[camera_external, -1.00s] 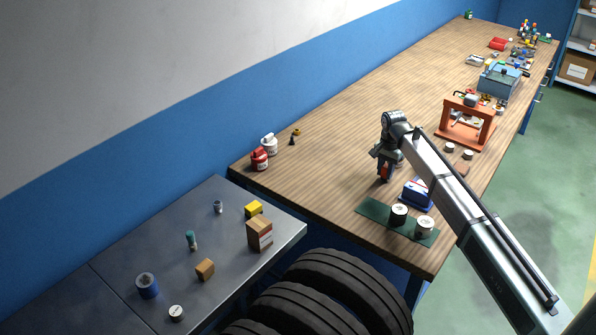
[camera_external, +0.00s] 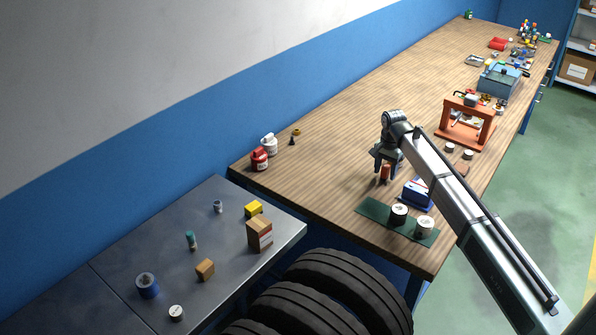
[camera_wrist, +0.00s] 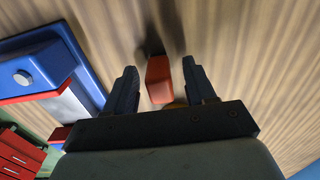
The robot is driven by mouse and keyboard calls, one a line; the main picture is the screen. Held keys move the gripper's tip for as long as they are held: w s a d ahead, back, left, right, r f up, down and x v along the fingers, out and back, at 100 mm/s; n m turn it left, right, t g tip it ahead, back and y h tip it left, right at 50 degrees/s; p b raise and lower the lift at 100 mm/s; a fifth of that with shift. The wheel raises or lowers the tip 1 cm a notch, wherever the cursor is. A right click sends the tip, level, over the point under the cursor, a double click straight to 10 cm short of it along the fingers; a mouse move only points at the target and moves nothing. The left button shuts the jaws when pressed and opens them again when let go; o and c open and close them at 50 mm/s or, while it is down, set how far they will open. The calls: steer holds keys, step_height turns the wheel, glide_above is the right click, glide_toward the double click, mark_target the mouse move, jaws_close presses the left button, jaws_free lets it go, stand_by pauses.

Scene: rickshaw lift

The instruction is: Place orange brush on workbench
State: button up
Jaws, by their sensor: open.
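The orange brush (camera_external: 385,173) stands upright on the wooden workbench (camera_external: 330,140), left of the blue box. In the wrist view its orange-red end (camera_wrist: 159,80) lies between my fingers, with a gap on both sides. My gripper (camera_external: 384,162) is open and points down just above and around the brush. The brush's lower part is partly hidden in the wrist view.
A blue box (camera_external: 416,192) stands close by on the right. A green mat (camera_external: 374,209) with two white-topped cans is in front. An orange frame (camera_external: 487,123) stands behind right.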

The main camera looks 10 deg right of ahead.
mark_target(386, 166)
step_height(386, 166, up, 12)
stand_by(0.5)
